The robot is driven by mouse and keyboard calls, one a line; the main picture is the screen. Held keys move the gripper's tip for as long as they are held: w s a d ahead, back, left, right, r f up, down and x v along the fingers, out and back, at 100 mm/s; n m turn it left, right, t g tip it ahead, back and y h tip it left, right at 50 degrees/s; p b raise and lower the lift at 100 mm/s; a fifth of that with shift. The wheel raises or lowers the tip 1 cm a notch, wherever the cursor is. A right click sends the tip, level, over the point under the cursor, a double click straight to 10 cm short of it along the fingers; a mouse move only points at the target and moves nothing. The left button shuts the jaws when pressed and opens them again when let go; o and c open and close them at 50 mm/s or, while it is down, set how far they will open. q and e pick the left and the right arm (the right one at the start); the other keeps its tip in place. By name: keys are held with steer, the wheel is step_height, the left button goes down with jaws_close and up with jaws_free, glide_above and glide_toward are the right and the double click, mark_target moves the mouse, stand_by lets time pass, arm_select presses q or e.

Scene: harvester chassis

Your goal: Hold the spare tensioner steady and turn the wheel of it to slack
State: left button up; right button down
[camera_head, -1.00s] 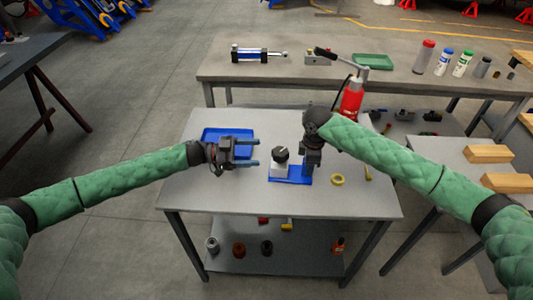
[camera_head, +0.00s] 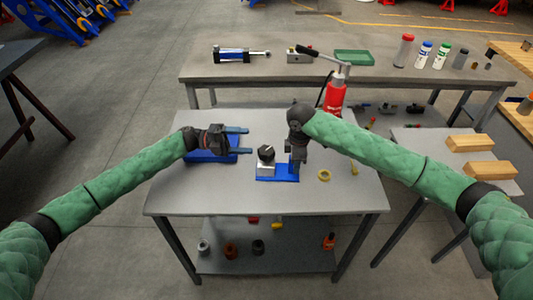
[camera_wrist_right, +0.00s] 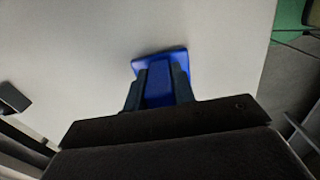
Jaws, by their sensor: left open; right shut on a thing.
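The spare tensioner has a blue base (camera_head: 264,178), a light grey block and a black wheel (camera_head: 266,152) on top. It stands on the middle table. My right gripper (camera_head: 293,174) reaches down at the base's right end. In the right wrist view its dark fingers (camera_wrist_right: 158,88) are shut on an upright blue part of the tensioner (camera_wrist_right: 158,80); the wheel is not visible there. My left gripper (camera_head: 247,141) is open and empty. Its fingers point right, toward the wheel, and stop short of it in the picture.
A blue tray (camera_head: 207,157) lies partly under my left gripper. A yellow ring (camera_head: 324,175) lies right of my right gripper. A red bottle jack (camera_head: 335,97) stands behind. The front of the middle table (camera_head: 255,200) is clear.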

mark_target(267, 154)
arm_select(q)
steer(key=w+a+f+m+g+y, duration=0.1)
steer(key=m, duration=0.6)
steer(key=w+a+f+m+g, duration=0.1)
steer(key=m+g, duration=0.1)
steer(key=m, duration=0.4)
steer(key=w+a+f+m+g+y, duration=0.1)
steer(key=m, duration=0.6)
steer(key=shift+f+m+g+y, duration=0.25)
steer(key=shift+m+g+y, duration=0.05)
steer(key=x, duration=1.2)
steer(key=c, duration=1)
steer(key=shift+f, duration=0.1)
